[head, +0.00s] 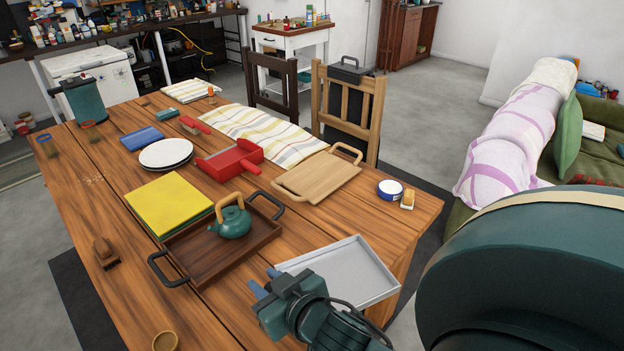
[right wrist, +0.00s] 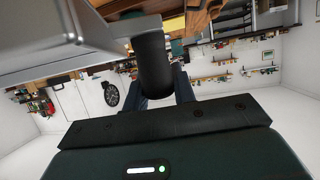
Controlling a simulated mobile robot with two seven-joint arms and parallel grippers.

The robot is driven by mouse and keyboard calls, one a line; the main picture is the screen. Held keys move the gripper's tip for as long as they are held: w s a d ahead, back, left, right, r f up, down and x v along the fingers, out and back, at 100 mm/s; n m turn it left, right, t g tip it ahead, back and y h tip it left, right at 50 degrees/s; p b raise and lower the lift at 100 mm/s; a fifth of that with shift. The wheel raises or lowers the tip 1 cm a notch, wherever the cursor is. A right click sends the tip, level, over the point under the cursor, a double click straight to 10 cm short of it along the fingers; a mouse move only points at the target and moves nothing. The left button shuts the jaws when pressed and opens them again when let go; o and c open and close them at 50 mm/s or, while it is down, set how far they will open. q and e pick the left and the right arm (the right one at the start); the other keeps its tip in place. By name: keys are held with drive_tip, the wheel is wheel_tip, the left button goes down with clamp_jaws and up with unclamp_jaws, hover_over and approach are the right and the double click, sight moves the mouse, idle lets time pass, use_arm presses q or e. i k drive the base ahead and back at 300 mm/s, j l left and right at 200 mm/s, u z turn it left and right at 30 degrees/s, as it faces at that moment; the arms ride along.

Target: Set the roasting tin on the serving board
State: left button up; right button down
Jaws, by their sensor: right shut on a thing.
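The roasting tin (head: 350,268) is a shallow, empty grey metal tray at the table's near right corner. It also shows in the right wrist view (right wrist: 45,48), close at the upper left. My right gripper (head: 265,285) is at its left end, shut on it, with a black grip-like part between the blue fingers in the wrist view. I cannot tell whether the tin touches the table. The serving board (head: 318,178) is a pale wooden board with a handle at each end, lying flat and empty beyond the tin. My left gripper is out of view.
A dark wooden tray (head: 205,262) with a green teapot (head: 234,222) lies left of the tin. A red dustpan (head: 230,160) lies left of the board, and a blue-and-white tin (head: 390,190) with a small brush (head: 407,199) to its right. A striped cloth (head: 262,133) lies behind.

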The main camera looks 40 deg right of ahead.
sight(318, 174)
drive_tip(key=l+u, duration=0.25)
drive_tip(key=u, duration=0.15)
drive_tip(key=l+u, duration=0.25)
drive_tip(key=u, duration=0.15)
drive_tip(key=k+l+u, duration=0.2)
drive_tip(key=l, duration=0.2)
drive_tip(key=k+l+u, duration=0.2)
drive_tip(key=l, duration=0.25)
drive_tip(key=k+l, duration=0.15)
drive_tip(key=l, duration=0.25)
drive_tip(key=k+l, duration=0.15)
drive_tip(key=l, duration=0.2)
drive_tip(key=k+l, duration=0.15)
drive_tip(key=l, duration=0.25)
drive_tip(key=k+l+u, duration=0.1)
drive_tip(key=l, duration=0.25)
drive_tip(key=k, duration=0.05)
